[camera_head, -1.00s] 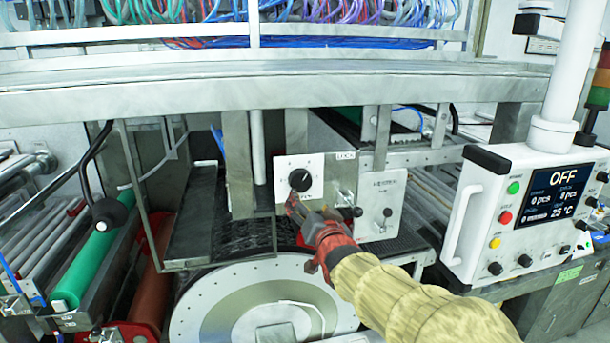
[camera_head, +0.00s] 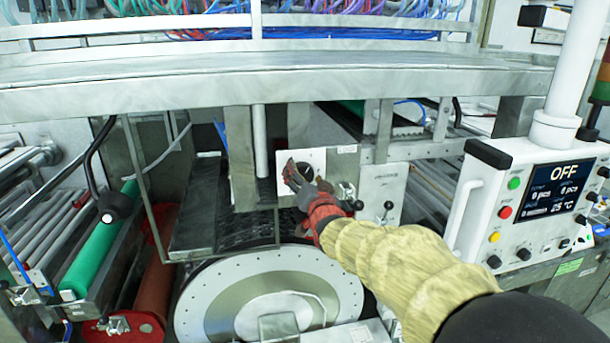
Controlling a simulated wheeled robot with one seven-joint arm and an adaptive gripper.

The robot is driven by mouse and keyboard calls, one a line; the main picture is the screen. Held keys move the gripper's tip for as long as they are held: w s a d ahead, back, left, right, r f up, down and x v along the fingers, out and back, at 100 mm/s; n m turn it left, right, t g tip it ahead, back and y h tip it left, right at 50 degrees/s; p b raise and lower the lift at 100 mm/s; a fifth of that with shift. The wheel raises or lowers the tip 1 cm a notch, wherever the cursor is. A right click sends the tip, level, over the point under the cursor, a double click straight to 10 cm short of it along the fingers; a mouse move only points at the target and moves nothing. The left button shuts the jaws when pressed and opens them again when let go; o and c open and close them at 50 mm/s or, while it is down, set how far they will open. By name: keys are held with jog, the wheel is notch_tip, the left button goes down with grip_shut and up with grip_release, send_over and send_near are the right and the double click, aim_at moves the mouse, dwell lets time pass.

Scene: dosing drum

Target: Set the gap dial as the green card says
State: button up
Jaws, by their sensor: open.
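The gap dial (camera_head: 304,170) is a black round knob on a white square plate (camera_head: 314,158) above the drum. My gripper (camera_head: 294,177), red and dark, is in front of the dial and covers much of it and its scale. Its jaws are open, and I cannot tell whether they touch the knob. The dial's pointer and setting cannot be read. A small green card (camera_head: 569,267) sits on the machine frame below the control panel at the right; its writing is too small to read.
The white-rimmed drum (camera_head: 205,295) lies below my arm. A grey plate with a small black knob (camera_head: 389,205) is right of the dial. The control panel (camera_head: 555,195), reading OFF, stands at the right. A metal beam (camera_head: 280,85) crosses above.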

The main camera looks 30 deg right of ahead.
jog(key=shift+c, duration=1.4)
jog(key=c, duration=0.8)
jog(key=shift+f+b, duration=0.1)
jog(key=shift+b, duration=0.45)
jog(key=n+b, duration=0.2)
jog(key=b, duration=0.1)
jog(key=shift+f, duration=0.15)
jog(key=n+b, duration=0.3)
jog(key=b, duration=0.2)
jog(key=n+b, duration=0.3)
jog(key=b, duration=0.1)
jog(key=n+b, duration=0.3)
jog(key=b, duration=0.2)
jog(key=shift+w+a+n+b, duration=0.1)
jog(key=shift+a+n+b, duration=0.15)
jog(key=shift+n+b, duration=0.15)
jog(key=shift+r, duration=0.2)
